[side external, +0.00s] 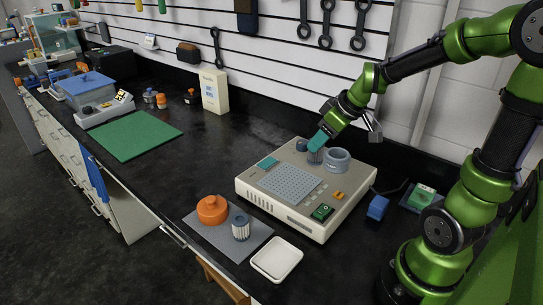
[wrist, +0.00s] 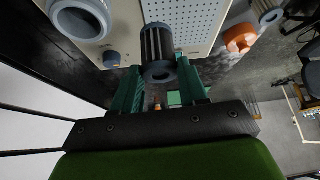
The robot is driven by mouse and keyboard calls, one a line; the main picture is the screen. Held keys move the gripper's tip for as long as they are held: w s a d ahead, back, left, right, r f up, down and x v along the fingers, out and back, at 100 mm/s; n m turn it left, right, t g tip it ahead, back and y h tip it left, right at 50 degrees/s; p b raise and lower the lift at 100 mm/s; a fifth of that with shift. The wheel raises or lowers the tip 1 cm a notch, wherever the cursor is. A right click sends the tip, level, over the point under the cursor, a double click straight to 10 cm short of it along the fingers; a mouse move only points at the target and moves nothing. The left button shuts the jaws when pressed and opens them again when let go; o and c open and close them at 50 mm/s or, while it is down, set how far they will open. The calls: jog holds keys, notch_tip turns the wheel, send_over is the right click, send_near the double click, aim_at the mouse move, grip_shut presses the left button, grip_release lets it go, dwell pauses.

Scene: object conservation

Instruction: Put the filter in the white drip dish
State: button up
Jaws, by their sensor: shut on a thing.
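My gripper (side external: 321,139), with teal fingers, is shut on a ribbed filter (side external: 316,156) with grey-blue end caps, at the back of the beige device. In the wrist view the filter (wrist: 157,45) sits between the two fingers (wrist: 160,88). Whether its lower end touches the device is hidden. The white drip dish (side external: 276,260) is empty on the bench in front of the device. A second ribbed filter (side external: 241,229) stands upright on a grey mat, left of the dish.
The beige device (side external: 250,186) has a blue-grey ring (side external: 338,156) right of the held filter and a small knob (side external: 301,145) left of it. An orange lidded part (side external: 212,209) shares the grey mat (side external: 261,236). A green mat (side external: 130,136) lies farther left.

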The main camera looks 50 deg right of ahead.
jog(key=s+a+f+n+g+y, duration=0.2)
jog(key=a+n+g+y, duration=0.15)
jog(key=a+n, duration=0.65)
jog(key=s+a+f+n+g+y, duration=0.2)
jog(key=a+n+g, duration=0.2)
jog(key=a+n, duration=0.6)
jog(key=shift+m, duration=0.4)
jog(key=shift+s+a+f, duration=0.1)
jog(key=shift+a+f, duration=0.15)
jog(key=shift+f, duration=1.1)
jog(key=shift+s+a+f, duration=0.1)
jog(key=shift+a+f, duration=0.2)
jog(key=shift+f, duration=1.1)
jog(key=shift+s+a+f, duration=0.1)
jog(key=shift+a+f, duration=0.15)
jog(key=shift+f, duration=1.1)
jog(key=o, duration=0.6)
jog(key=shift+f, duration=0.1)
jog(key=o, duration=0.4)
jog(key=shift+o, duration=0.2)
